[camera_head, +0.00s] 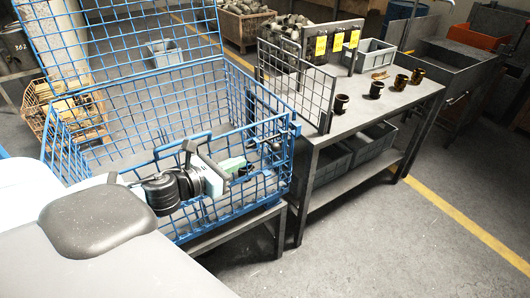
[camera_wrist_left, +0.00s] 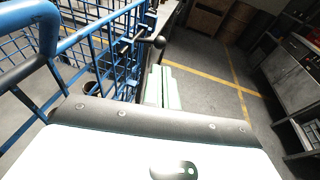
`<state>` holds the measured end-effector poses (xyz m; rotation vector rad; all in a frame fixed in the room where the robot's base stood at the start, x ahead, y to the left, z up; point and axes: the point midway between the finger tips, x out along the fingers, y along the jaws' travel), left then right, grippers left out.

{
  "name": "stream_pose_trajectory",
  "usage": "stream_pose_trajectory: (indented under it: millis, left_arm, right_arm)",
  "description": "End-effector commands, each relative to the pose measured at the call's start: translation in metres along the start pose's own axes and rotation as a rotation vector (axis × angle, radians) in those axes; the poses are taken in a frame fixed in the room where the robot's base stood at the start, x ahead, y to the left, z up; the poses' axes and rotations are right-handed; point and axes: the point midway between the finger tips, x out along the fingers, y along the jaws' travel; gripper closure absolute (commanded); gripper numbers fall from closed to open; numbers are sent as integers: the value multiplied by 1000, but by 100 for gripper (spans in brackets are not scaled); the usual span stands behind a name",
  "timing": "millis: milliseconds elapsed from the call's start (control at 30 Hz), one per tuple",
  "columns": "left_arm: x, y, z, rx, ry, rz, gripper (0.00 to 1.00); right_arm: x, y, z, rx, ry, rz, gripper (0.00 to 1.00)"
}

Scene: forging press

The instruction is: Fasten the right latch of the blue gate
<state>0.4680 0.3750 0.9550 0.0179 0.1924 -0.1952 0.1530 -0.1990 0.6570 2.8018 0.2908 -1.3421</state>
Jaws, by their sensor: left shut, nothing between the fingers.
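The blue gate (camera_head: 182,151) is the front mesh panel of a blue wire cage and stands roughly upright. The right latch (camera_head: 275,146) is a dark part at the cage's front right corner. In the left wrist view the latch's round black knob (camera_wrist_left: 159,42) sits on a short dark bar. I cannot tell whether the latch is engaged. My left gripper (camera_head: 247,167) is over the cage front, just left of and below the latch, with its pale green fingers shut and empty. In the left wrist view its fingertips (camera_wrist_left: 161,70) lie just below the knob, apparently apart from it. My right gripper is out of view.
The cage's mesh lid (camera_head: 120,30) stands raised at the back. A grey workbench (camera_head: 345,125) adjoins the cage on the right, with a dark wire rack (camera_head: 300,90) and several dark cups on it. The floor (camera_head: 400,240) in front of the bench is clear.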

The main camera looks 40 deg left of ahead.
Motion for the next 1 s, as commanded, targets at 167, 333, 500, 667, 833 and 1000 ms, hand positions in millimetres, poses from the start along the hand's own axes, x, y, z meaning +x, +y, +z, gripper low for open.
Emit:
stream_pose_trajectory:
  millis: [167, 333, 500, 667, 833, 1000]
  left_arm:
    - [16, 0, 1, 1, -2, 1, 100]
    - [30, 1, 1, 1, -3, 1, 100]
    - [46, 1, 2, -1, -4, 2, 100]
    - [62, 0, 2, 1, -4, 1, 100]
    - [80, 0, 3, -1, -4, 0, 100]
    - [94, 0, 2, -1, -2, 0, 100]
  right_arm:
    - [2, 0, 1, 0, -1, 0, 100]
    - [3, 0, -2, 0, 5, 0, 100]
    - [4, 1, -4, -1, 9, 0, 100]
    - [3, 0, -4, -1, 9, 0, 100]
    - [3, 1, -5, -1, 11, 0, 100]
    - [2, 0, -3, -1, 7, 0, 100]
